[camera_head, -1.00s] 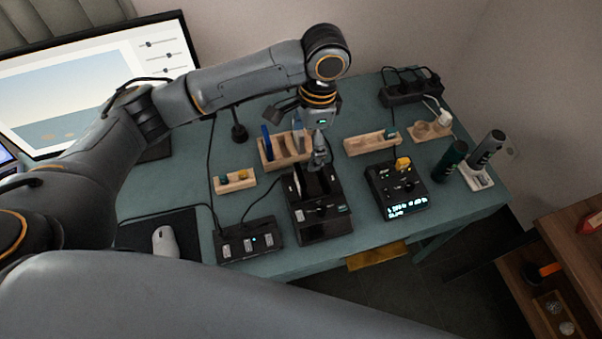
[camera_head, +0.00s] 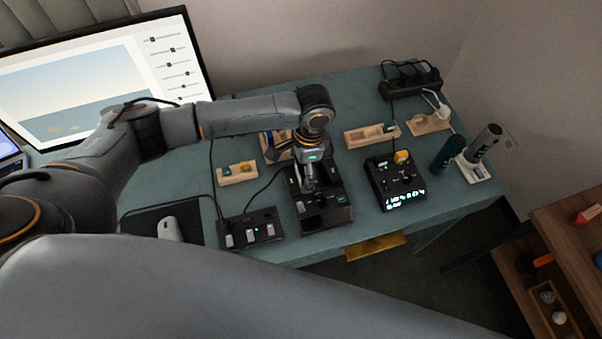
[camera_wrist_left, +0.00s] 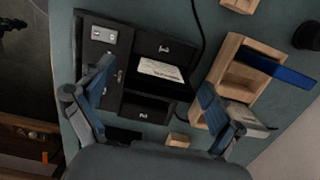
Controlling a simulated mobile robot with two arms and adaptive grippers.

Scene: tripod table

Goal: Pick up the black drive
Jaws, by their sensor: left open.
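The black dock (camera_head: 320,214) stands on the teal table, below my left gripper (camera_head: 309,186) in the head view. In the left wrist view, the dock (camera_wrist_left: 90,60) has dark slot areas and a white label (camera_wrist_left: 160,72) on what looks like a black drive standing in it. I cannot tell for sure which dark part is the drive. My left gripper (camera_wrist_left: 157,92) is open, its fingers spread on either side of the dock's slot area, with nothing held. In the head view the gripper hides part of the dock. My right gripper is not in view.
A wooden rack (camera_wrist_left: 228,70) beside the dock holds a blue drive (camera_wrist_left: 275,67) and a grey drive (camera_wrist_left: 245,115). A switch box (camera_head: 250,229) stands left of the dock. A control box (camera_head: 397,182) with a lit display and dark green cylinder (camera_head: 446,154) stand right.

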